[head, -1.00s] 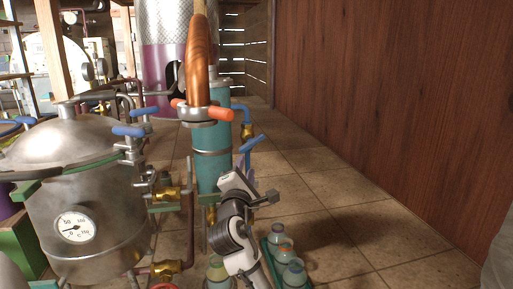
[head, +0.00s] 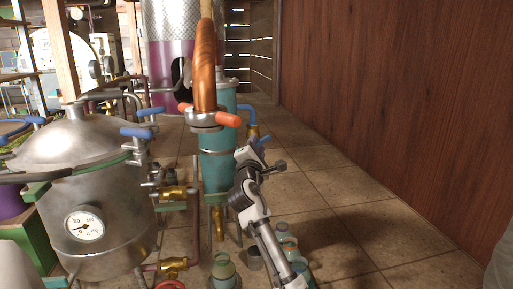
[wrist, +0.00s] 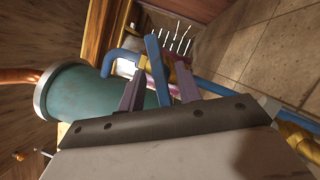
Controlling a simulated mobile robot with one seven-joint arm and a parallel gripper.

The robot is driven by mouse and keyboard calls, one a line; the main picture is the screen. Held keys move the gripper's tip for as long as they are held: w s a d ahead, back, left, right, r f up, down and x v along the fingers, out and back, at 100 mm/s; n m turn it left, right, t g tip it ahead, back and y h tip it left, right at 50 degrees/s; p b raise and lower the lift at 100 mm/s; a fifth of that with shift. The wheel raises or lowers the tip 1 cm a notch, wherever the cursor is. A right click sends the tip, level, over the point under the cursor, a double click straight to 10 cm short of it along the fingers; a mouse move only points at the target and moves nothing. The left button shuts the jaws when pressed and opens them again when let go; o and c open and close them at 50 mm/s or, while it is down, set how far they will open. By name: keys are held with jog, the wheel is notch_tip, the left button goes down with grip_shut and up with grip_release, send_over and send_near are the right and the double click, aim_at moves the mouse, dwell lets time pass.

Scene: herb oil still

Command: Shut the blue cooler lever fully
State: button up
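The blue cooler lever (head: 264,141) sits on a brass valve (head: 253,130) at the right side of the teal cooler (head: 217,153), under a blue pipe (head: 248,108). My gripper (head: 256,152) is at the lever and hides part of it in the head view. In the wrist view the lever (wrist: 155,66) stands between the two purple-grey fingers of my gripper (wrist: 160,76). The fingers are apart, with a gap visible beside the lever; I cannot tell whether either touches it. The brass valve (wrist: 180,76) is partly hidden behind the right finger.
A steel still pot (head: 90,185) with a dial gauge stands left. A copper pipe (head: 205,65) and orange-handled clamp (head: 206,117) top the cooler. Several bottles (head: 224,268) stand low near my arm. Tiled floor (head: 340,205) lies open before the brown wall (head: 400,110).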

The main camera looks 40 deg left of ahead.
grip_shut()
jog(key=shift+r+p, duration=0.1)
jog(key=shift+p, duration=0.2)
jog(key=m+p, duration=0.1)
jog(key=m, duration=0.1)
jog(key=m+h+p, duration=0.1)
jog(key=shift+s+r+m+g+p, duration=0.1)
jog(key=shift+r+m+g+p, duration=0.1)
jog(key=shift+m+g+p, duration=0.2)
jog(key=shift+m+g+h+p, duration=0.55)
jog(key=shift+m+p, duration=0.65)
jog(key=shift+m, duration=0.4)
jog(key=shift+f, duration=0.1)
grip_release()
